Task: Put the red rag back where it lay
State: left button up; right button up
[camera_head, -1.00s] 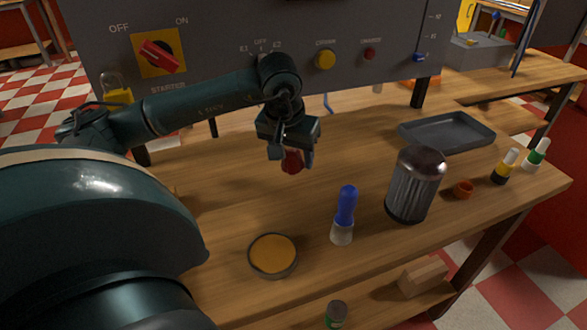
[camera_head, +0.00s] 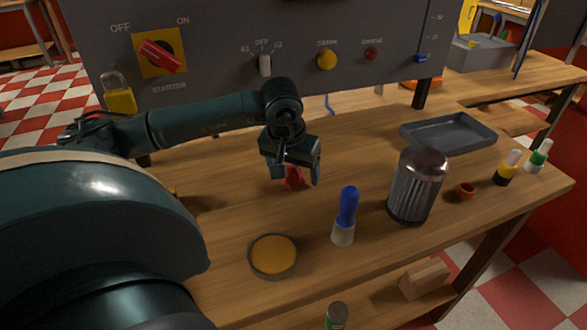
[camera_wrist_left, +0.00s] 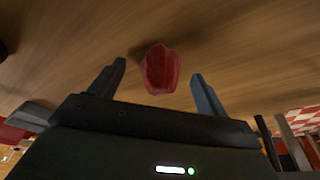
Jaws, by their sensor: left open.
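The red rag (camera_head: 293,177) is a small crumpled piece low at my left gripper (camera_head: 296,180), over the wooden bench. In the left wrist view the rag (camera_wrist_left: 161,70) lies between and just beyond the fingertips, with bare wood around it. The left gripper (camera_wrist_left: 160,82) is open there, with a gap between each finger and the rag. Part of the rag is hidden behind a finger in the head view. I cannot tell for certain whether the rag rests fully on the wood. My right gripper is not in view.
The control panel (camera_head: 220,50) rises behind.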

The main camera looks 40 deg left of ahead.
aim_at(289, 186)
pick_arm(q)
jog(key=shift+r+p, duration=0.3)
jog(key=v, duration=1.1)
jog(key=shift+r+p, duration=0.3)
jog(key=shift+r, duration=0.05)
jog(key=shift+s+d, duration=0.1)
jog(key=shift+s, duration=0.05)
